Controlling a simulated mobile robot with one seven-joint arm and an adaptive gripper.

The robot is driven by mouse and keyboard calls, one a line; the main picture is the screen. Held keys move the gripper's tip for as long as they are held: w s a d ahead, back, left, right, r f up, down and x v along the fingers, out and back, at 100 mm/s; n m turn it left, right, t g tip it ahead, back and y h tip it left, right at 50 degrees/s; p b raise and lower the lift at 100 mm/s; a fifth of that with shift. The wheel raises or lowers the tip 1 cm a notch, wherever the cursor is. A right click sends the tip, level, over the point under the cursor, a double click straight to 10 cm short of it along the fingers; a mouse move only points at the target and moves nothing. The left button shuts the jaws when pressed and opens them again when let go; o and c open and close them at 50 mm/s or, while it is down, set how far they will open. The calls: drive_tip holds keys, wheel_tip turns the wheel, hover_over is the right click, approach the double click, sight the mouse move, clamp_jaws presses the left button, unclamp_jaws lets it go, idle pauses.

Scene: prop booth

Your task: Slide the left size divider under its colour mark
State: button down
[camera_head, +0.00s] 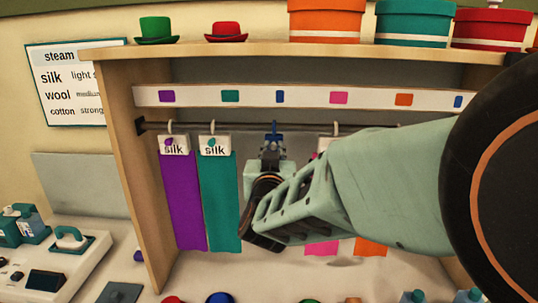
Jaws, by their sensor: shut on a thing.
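A blue size divider (274,128) sits on the dark rail (192,127) near the middle of the booth. Only its upper part shows above my fingers. My gripper (273,147) is shut on it from the front and hides its lower part. On the white strip (190,98) above the rail, a small blue colour mark (280,97) is above the divider and slightly to its right. A second small blue mark (458,101) is at the strip's right end. I see no second divider; my arm hides much of the rail's right side.
A purple cloth (180,200) and a teal cloth (219,200) hang left of my gripper, with silk tags. A pink cloth (322,248) and an orange cloth (371,246) are mostly behind my arm. A bare rail gap lies between the teal cloth and the divider.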

drive_tip(key=shift+d, duration=0.75)
drive_tip(key=c, duration=1.9)
unclamp_jaws()
drive_tip(key=shift+a, duration=0.1)
